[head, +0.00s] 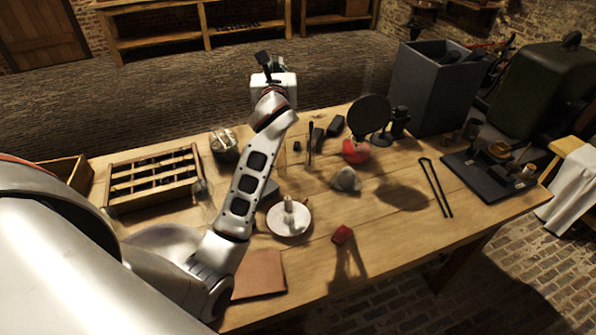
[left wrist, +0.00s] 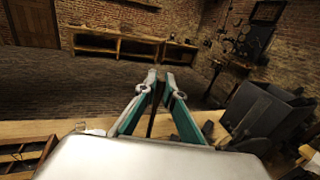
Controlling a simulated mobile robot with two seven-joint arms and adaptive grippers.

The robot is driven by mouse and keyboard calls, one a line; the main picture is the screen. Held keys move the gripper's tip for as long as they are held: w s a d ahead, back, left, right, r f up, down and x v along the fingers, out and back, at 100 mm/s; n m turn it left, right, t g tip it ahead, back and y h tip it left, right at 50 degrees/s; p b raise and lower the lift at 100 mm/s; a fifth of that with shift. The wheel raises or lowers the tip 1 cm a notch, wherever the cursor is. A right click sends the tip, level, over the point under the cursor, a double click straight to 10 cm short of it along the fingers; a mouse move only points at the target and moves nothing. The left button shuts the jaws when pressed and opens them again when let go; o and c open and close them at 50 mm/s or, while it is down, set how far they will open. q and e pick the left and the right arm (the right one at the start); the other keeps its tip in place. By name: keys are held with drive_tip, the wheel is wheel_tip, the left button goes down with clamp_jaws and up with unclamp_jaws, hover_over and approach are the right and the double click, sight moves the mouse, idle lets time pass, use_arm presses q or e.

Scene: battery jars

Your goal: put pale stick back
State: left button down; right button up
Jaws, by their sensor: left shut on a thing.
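My left gripper (head: 265,62) is raised beyond the table's far edge in the head view, well above the jars. In the left wrist view its two green-sided fingers (left wrist: 161,80) are close together at the tips, shut on a thin thing, which I take to be the pale stick; it is mostly hidden and its colour is unclear. A clear glass jar (head: 296,152) stands near the far edge, with a dark upright stick (head: 310,142) at its right side. Another glass jar (head: 203,192) stands beside the wooden rack, partly behind my arm. My right gripper is not in view.
The wooden rack (head: 110,203) is at the left. A candle dish (head: 289,222), a red block (head: 342,235), a grey lump (head: 345,180) and a round black disc on a stand (head: 369,115) are on the table. Tongs (head: 435,188) lie right; the front right is fairly clear.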

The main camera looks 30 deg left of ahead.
use_arm(q)
drive_tip(key=shift+w+d+f, duration=0.1)
drive_tip(key=shift+d+f, duration=0.05)
drive_tip(key=shift+f, duration=0.15)
wheel_tip(320, 180, down, 14)
drive_tip(key=shift+f, duration=0.1)
wheel_tip(320, 180, down, 6)
drive_tip(key=b, duration=0.3)
drive_tip(key=shift+r, duration=0.25)
drive_tip(key=c, duration=2.2)
unclamp_jaws()
drive_tip(key=shift+o, duration=0.2)
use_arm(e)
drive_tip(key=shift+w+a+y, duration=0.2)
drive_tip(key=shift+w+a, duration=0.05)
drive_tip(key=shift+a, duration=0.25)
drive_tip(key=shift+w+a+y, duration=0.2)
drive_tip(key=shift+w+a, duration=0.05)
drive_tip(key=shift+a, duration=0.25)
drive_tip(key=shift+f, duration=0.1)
